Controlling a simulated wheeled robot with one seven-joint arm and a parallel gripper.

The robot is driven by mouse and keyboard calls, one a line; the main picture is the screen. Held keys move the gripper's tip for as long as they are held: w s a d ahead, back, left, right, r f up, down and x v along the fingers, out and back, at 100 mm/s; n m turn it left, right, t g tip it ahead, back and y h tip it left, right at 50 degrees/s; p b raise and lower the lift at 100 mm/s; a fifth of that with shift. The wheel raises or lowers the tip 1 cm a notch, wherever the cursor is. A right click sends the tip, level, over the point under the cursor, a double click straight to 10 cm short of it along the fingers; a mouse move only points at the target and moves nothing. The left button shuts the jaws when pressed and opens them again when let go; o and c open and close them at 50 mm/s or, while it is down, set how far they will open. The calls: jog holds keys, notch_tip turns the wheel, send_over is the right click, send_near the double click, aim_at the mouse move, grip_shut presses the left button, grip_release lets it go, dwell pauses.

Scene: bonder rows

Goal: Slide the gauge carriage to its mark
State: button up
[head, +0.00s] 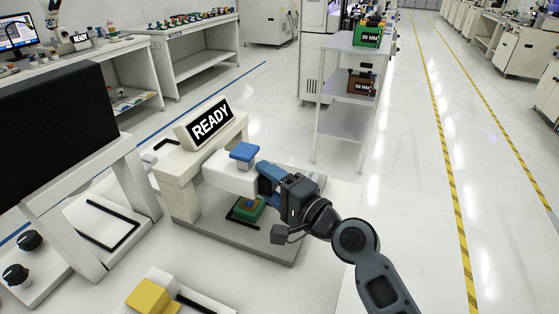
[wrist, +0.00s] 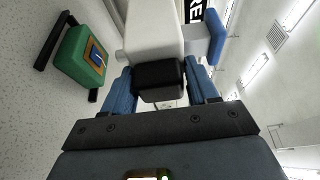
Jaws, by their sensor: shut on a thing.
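The READY fixture (head: 187,165) is a cream stand with a sign on a grey base plate. A white block (head: 229,175) with a blue cap (head: 244,152) juts from it. The white block also shows in the wrist view (wrist: 153,30), with a black block (wrist: 160,78) at its near end. My gripper (head: 268,178) is shut on this black block, one blue finger on each side. No label shows which part is the carriage, and I cannot make out a mark. A green block with a brown-orange top (head: 248,208) sits below, beside a black bracket (head: 238,219).
A yellow block (head: 152,297) is at the near edge. A large black panel (head: 52,135) on a white stand is at left, with black knobs (head: 31,240) below. A grey shelf rack (head: 340,90) holds green and brown bins behind. The floor at right is clear.

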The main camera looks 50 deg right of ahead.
jog(key=shift+s+a+f, duration=0.1)
jog(key=shift+s+a, duration=0.05)
jog(key=shift+a, duration=0.45)
jog(key=o, duration=1.3)
jog(key=shift+s+a, duration=0.1)
jog(key=s+b, duration=0.2)
jog(key=s, duration=0.4)
jog(key=shift+s+a+f, duration=0.1)
jog(key=shift+s, duration=0.8)
